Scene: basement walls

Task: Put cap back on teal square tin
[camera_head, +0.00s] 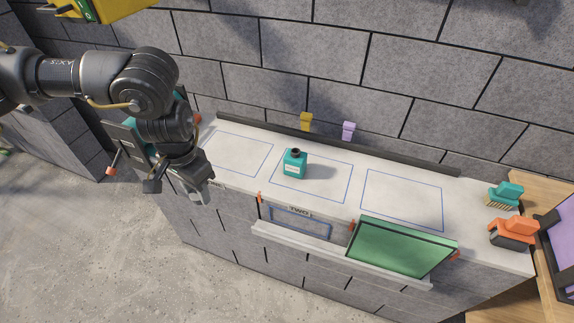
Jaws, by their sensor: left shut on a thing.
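The teal square tin (295,165) stands upright on the pale counter top, inside the middle blue-outlined rectangle. It has a pale label on its front and a short dark neck on top, with no cap visible on it. My left gripper (182,191) is at the left front edge of the counter, to the left of the tin and apart from it. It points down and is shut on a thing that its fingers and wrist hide. I cannot make out the cap anywhere in view. My right gripper is not in view.
The counter (335,196) has blank outlined areas left and right of the tin. A yellow clip (306,121) and a purple clip (348,130) stand at the back rail. A green panel (400,247) leans out in front.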

